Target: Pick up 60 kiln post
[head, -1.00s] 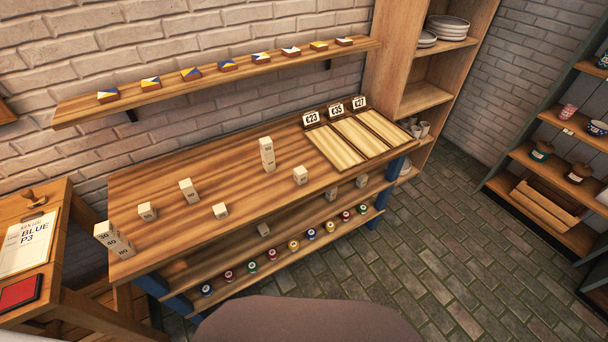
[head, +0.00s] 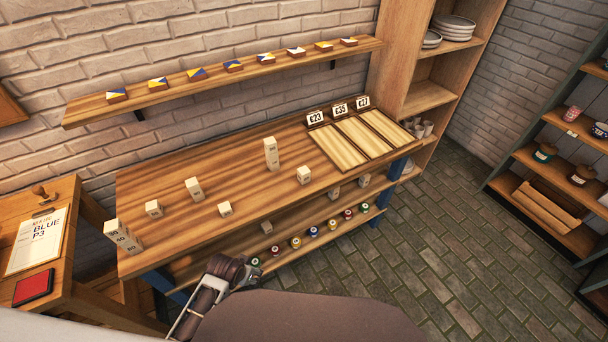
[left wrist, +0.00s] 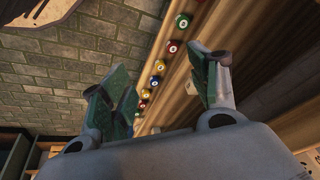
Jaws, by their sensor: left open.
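Pale kiln posts with small numbers stand on the wooden bench. A tall post or stack (head: 271,153) stands near the back middle, and a stepped group (head: 122,238) stands at the front left corner. Single posts stand between them: one (head: 154,208), another (head: 194,188), a third (head: 225,209) and one (head: 304,175) farther right. The numbers are too small to tell surely which post is 60. My left gripper (head: 205,298) is low in front of the bench, apart from the posts. In the left wrist view its jaws (left wrist: 160,85) are open and empty. My right gripper is out of view.
A shelf of tiles (head: 195,75) hangs above. A side table with a sheet (head: 36,241) stands left.

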